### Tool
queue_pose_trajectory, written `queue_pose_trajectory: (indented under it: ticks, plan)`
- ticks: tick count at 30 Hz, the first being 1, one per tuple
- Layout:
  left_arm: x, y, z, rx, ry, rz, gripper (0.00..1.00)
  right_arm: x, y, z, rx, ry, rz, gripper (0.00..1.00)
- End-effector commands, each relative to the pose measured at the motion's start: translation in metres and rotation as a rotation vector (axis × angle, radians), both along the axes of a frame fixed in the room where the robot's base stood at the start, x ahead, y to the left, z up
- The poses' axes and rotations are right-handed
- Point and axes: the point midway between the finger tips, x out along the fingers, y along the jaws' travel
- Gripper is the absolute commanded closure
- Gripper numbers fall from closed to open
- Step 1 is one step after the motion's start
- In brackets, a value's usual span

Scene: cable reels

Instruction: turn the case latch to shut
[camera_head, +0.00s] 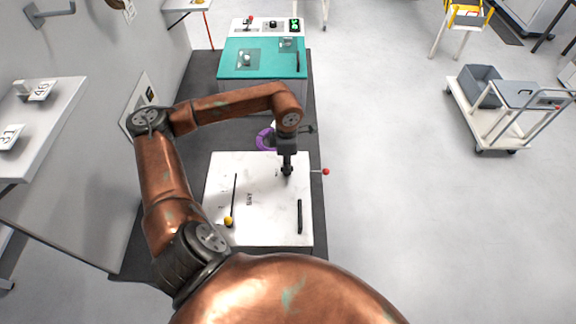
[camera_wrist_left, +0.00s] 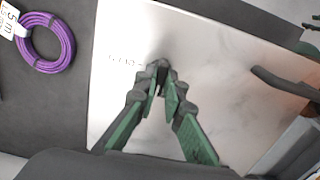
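The white case top (camera_head: 265,225) lies ahead of me, with small dark lettering (camera_head: 249,199) on its face. My left gripper (camera_head: 287,170) points down at its upper right part. In the left wrist view the two fingers (camera_wrist_left: 161,80) are close together, with a narrow gap around a small dark piece that seems to be the case latch (camera_wrist_left: 160,64). The fingers hide most of it, and its angle cannot be read. Small lettering (camera_wrist_left: 122,61) sits left of the fingertips. My right gripper is not in view.
A thin rod with a yellow knob (camera_head: 228,222) and a black bar handle (camera_head: 299,215) are on the white top. A red knob (camera_head: 326,171) sticks out right. A purple cable coil (camera_head: 264,138) lies behind. A teal bench (camera_head: 262,60) stands farther back; a trolley (camera_head: 490,120) is right.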

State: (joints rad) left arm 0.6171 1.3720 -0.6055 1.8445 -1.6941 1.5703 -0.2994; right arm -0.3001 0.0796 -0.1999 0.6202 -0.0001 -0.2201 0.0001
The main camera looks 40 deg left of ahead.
Motion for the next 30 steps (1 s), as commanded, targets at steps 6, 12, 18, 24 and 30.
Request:
queue_pose_trajectory:
  ticks: [6,12,18,24,30]
  plan:
    - [0.001,0.0,0.001,0.0,-0.004,0.001,0.76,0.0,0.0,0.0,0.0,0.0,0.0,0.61]
    - [0.0,0.001,0.001,0.001,-0.002,0.001,0.74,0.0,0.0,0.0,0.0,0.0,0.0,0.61]
    - [0.001,0.001,0.006,0.001,-0.003,0.001,0.74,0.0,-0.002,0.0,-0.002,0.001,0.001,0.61]
    - [0.001,0.001,0.039,0.001,-0.004,0.001,0.74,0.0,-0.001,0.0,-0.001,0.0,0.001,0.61]
    - [0.001,0.001,0.081,0.0,-0.005,0.001,0.74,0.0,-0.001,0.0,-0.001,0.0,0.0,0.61]
